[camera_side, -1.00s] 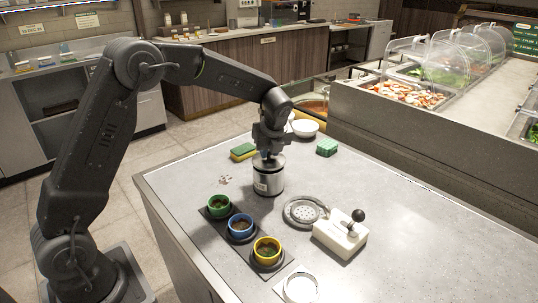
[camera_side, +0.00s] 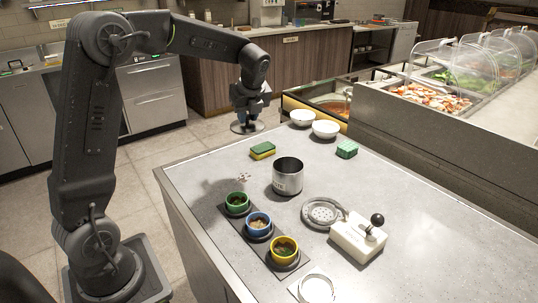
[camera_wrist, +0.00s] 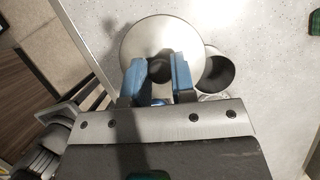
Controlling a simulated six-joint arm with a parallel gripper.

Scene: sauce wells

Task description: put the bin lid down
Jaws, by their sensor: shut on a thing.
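The bin lid (camera_side: 238,127) is a round, flat grey metal disc. My gripper (camera_side: 249,113) is shut on its knob and holds it level in the air, near the counter's far left edge. The lid is clear of the bin.
A yellow-green sponge (camera_side: 262,151) lies behind the bin; a green block (camera_side: 346,149) and two white bowls (camera_side: 302,117) (camera_side: 325,130) stand farther back. Green, blue and yellow pots (camera_side: 237,203) (camera_side: 258,224) (camera_side: 284,250) stand in front. A perforated disc (camera_side: 322,212) and lever box (camera_side: 358,238) are right.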

